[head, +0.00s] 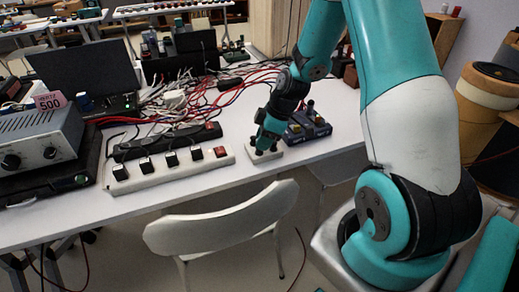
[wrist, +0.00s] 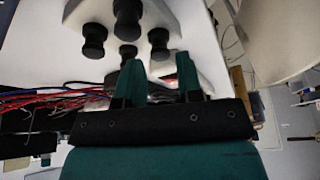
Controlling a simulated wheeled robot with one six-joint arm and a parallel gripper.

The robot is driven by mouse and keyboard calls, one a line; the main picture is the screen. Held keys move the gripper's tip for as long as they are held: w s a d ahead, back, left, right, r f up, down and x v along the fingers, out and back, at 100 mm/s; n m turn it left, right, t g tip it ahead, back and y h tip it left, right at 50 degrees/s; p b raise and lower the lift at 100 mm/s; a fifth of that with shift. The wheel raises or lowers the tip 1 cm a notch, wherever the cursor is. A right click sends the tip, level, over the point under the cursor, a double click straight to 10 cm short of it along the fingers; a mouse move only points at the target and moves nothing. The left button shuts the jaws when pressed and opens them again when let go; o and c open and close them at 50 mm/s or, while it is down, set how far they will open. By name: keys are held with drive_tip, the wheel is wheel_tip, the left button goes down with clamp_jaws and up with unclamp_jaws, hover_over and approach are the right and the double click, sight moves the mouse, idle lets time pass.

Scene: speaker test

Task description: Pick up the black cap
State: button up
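Several black caps, shaped like small knobs, stand on a white block in the wrist view; one black cap (wrist: 158,42) lies just beyond the gap between my fingertips, and another (wrist: 95,40) is to the left. I cannot tell which one the task means. My gripper (wrist: 160,62) is open, its two teal fingers apart with no cap visibly between them. In the head view my gripper (head: 263,143) is low over the small white block (head: 267,157) near the table's front edge, hiding much of its top. Contact with a cap cannot be made out.
A dark blue box (head: 308,127) with knobs stands close right of my gripper. A white strip with black switches (head: 165,172) lies to the left. Red cables (head: 235,98) spread behind. A white chair (head: 220,225) stands in front of the table.

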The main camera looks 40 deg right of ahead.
drive_tip(key=shift+x, duration=1.2)
clamp_jaws()
wheel_tip(320, 180, up, 20)
drive_tip(key=p, duration=0.1)
drive_tip(key=shift+r, duration=0.1)
wheel_tip(320, 180, up, 4)
drive_tip(key=p, duration=0.3)
drive_tip(key=shift+s, duration=0.1)
drive_tip(key=shift+d, duration=0.15)
